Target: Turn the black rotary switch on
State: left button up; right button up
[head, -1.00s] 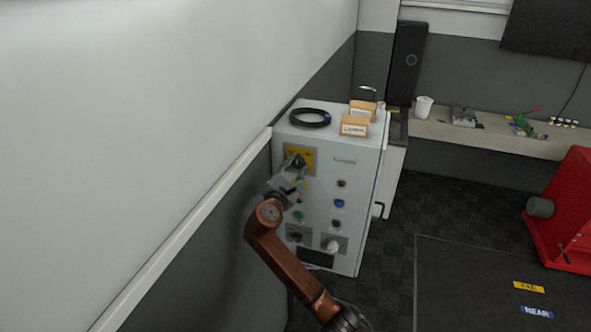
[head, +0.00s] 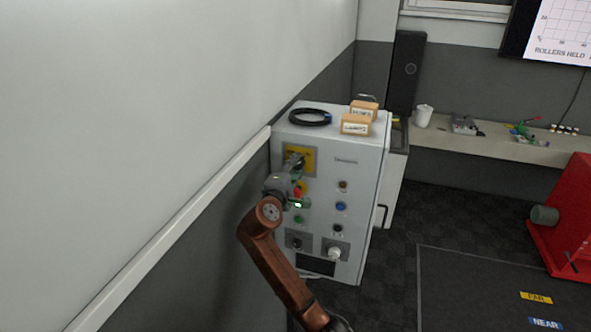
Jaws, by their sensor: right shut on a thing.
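The black rotary switch sits on the yellow plate (head: 306,152) at the upper left of the grey control cabinet's front. My right gripper (head: 294,163) reaches up to this plate and is shut on the switch. The fingers and wrist hide most of the switch, so I cannot read its handle angle. My left gripper is not in view.
The cabinet (head: 350,185) also carries a blue button (head: 341,206), a green button (head: 299,220) and a white knob (head: 334,253). A black cable coil (head: 310,117) and labelled boxes (head: 356,124) lie on top. A wall screen (head: 562,35) is lit at the upper right.

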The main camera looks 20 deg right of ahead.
jog(key=shift+a+r, duration=0.15)
jog(key=shift+a, duration=0.05)
dwell(0.4)
jog(key=o, duration=1.1)
jog(key=shift+w, duration=0.2)
jog(key=shift+o, duration=0.2)
jog(key=shift+s+d, duration=0.1)
jog(key=shift+s, duration=0.05)
jog(key=shift+s+a, duration=0.15)
jog(key=shift+a, duration=0.05)
jog(key=v, duration=1.1)
jog(key=shift+s+a, duration=0.15)
jog(key=shift+a, duration=0.05)
